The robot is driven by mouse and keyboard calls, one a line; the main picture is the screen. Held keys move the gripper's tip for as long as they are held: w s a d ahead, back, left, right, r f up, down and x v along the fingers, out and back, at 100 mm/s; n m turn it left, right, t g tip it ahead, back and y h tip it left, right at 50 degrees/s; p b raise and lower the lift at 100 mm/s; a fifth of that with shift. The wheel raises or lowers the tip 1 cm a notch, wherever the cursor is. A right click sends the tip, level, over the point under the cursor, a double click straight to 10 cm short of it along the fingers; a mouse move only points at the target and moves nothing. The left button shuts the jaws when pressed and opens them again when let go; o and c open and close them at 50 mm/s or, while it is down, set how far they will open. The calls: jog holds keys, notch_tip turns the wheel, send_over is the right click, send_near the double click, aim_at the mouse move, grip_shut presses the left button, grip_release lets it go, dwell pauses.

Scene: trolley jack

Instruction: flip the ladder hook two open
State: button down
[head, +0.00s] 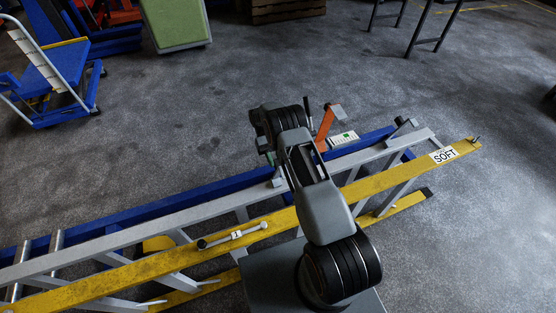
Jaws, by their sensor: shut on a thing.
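My gripper (268,148) is at the far end of my arm, above the blue rail and the ladder. It is small and dark in the head view, and my wrist covers much of it. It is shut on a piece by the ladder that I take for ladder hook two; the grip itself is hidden. An orange upright piece with a grey tip (326,124) stands just right of my wrist. The grey ladder (365,158) lies along a blue rail (130,216). I cannot read a number on any hook here.
A yellow beam (385,183) marked SOFT runs in front of the ladder and passes under my arm. A white lever (218,240) with a small label lies on it. A blue trolley (50,75) and a green box (178,28) stand at the back.

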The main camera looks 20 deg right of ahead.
jog(key=shift+f, duration=0.1)
jog(key=c, duration=0.9)
grip_release()
jog(key=shift+r+p, duration=0.3)
jog(key=shift+r, duration=0.05)
notch_tip(320, 180, up, 4)
jog(key=p, duration=0.3)
jog(key=shift+f, duration=0.25)
jog(key=s+r, duration=0.6)
jog(key=s, duration=0.2)
jog(key=s+r, duration=0.1)
jog(key=s, duration=0.2)
jog(key=s+r, duration=0.2)
jog(key=s, duration=0.1)
jog(key=shift+a, duration=0.15)
jog(key=shift+c, duration=0.3)
